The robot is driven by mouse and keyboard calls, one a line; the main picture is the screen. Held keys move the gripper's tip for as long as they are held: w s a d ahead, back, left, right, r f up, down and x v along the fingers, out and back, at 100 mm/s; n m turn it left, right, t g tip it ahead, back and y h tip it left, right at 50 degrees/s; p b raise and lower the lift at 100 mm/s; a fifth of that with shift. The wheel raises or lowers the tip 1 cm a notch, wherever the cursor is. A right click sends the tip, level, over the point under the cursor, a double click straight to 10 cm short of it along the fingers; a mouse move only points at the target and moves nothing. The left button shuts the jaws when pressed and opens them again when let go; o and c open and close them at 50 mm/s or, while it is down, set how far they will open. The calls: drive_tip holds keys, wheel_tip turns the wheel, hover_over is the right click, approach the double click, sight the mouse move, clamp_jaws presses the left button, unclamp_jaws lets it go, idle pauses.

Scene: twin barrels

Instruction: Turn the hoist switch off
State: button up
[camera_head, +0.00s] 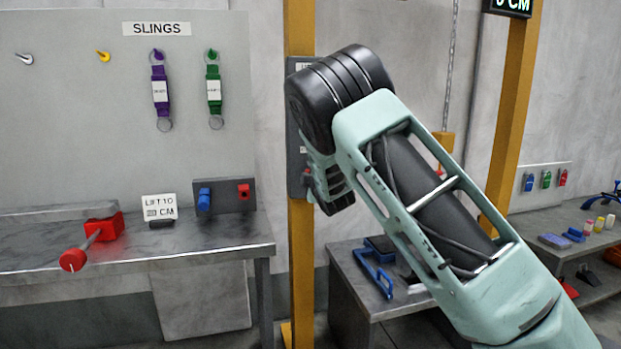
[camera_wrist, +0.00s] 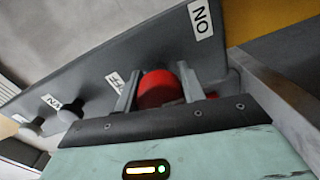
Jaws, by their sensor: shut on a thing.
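The hoist switch shows in the wrist view as a red knob (camera_wrist: 158,90) on a dark grey panel (camera_wrist: 105,65). My gripper (camera_wrist: 157,84) has one finger on each side of the knob and is shut on it. An "ON" label (camera_wrist: 201,18) sits at the upper right of the knob. A partly covered label ending in "FF" (camera_wrist: 115,80) sits to its left. The knob's pointing direction is hidden by the fingers.
Dark round knobs (camera_wrist: 48,101) stand out from the panel's left part. In the head view, a bench (camera_head: 225,240) at left holds a red-ended bar (camera_head: 73,260) and a small control box (camera_head: 225,195). A lower table (camera_head: 372,300) stands right of the post.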

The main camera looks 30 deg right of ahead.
drive_tip(key=shift+a+f+n, duration=0.1)
drive_tip(key=shift+f+n, duration=0.05)
drive_tip(key=shift+n, duration=0.15)
drive_tip(key=o, duration=1)
drive_tip(key=shift+c, duration=0.2)
drive_tip(key=v, duration=1.7)
drive_tip(key=shift+s+b, duration=0.2)
drive_tip(key=shift+b, duration=0.15)
